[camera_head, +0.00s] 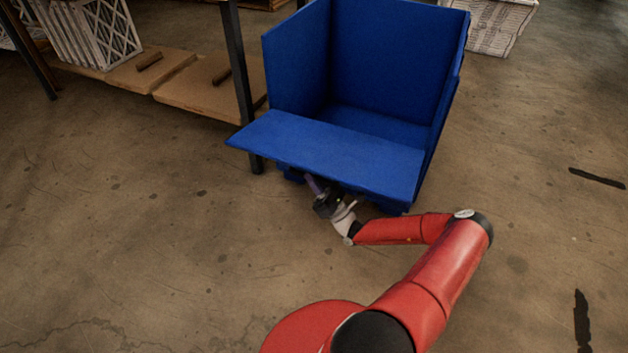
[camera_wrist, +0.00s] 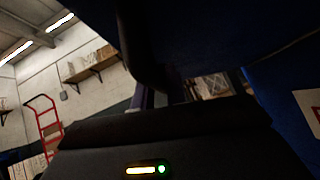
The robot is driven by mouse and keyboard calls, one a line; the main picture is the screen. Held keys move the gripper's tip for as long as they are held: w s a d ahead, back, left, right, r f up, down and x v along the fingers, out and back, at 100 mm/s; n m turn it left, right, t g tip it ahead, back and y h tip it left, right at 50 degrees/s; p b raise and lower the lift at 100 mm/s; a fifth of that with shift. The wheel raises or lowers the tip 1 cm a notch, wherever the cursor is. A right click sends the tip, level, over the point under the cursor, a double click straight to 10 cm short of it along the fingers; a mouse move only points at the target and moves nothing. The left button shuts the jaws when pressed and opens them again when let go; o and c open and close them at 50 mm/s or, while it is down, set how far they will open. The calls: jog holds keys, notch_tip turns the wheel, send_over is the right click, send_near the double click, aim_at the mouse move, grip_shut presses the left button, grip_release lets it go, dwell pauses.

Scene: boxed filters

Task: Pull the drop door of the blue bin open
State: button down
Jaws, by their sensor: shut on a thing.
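The blue bin (camera_head: 385,65) stands on the floor with its front open at the top. Its drop door (camera_head: 330,155) is folded outward and down, lying out from the bin's front at a slant or near level. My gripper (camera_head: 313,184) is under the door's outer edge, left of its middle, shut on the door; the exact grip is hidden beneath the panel. In the wrist view the dark underside of the door (camera_wrist: 215,35) fills the top, and my gripper's fingers (camera_wrist: 160,97) meet a dark part of it.
A shelf with a black post (camera_head: 238,75) and wooden boards stands close to the bin's left side. White boxed filters (camera_head: 92,30) sit on it. A white crate (camera_head: 500,25) is behind right. The floor (camera_head: 130,250) in front is clear. A red hand truck (camera_wrist: 45,125) shows in the wrist view.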

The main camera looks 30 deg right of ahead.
aim_at(315, 171)
notch_tip(315, 171, up, 3)
jog(key=shift+d+r+p, duration=0.1)
jog(key=shift+p, duration=0.45)
jog(key=c, duration=1.4)
grip_release()
jog(key=b+v, duration=0.1)
jog(key=v, duration=0.7)
jog(key=shift+d+f, duration=0.1)
jog(key=shift+f, duration=0.1)
